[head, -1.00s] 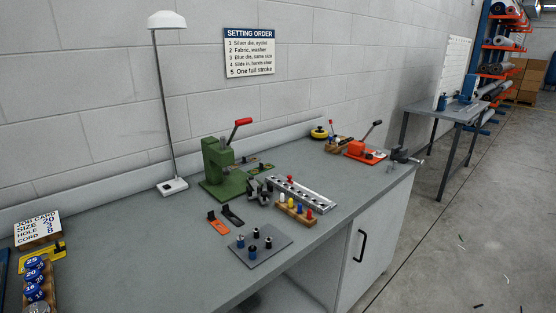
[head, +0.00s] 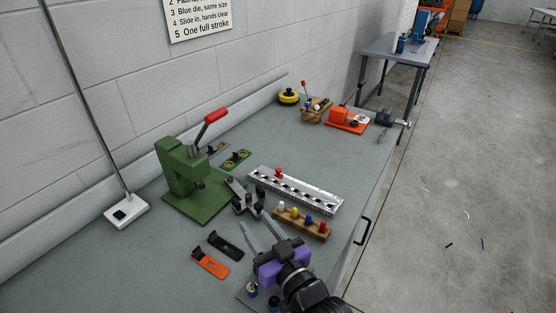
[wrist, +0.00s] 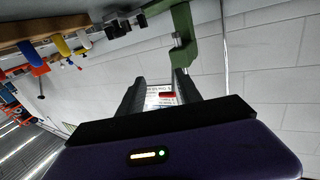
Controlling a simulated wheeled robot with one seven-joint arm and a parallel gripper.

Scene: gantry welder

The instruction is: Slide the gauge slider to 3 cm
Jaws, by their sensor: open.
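The gauge appears to be the long silver rail (head: 312,194) with a row of dark holes, lying on the bench. A small red knob (head: 278,173) stands near its left end and looks like the slider. The scale marks are too small to read. My gripper (head: 252,218), with a purple body, is open and empty in front of the rail, to its lower left. In the wrist view the open fingers (wrist: 158,82) have nothing between them, only the wall and sign beyond. The rail is not clearly visible in the wrist view.
A wooden block with coloured pegs (head: 302,224) stands between my gripper and the rail. A grey clamp-like fixture (head: 246,198) is at the rail's left end. The green press (head: 185,180) is further left. Orange (head: 210,262) and black (head: 227,247) pieces lie nearby.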

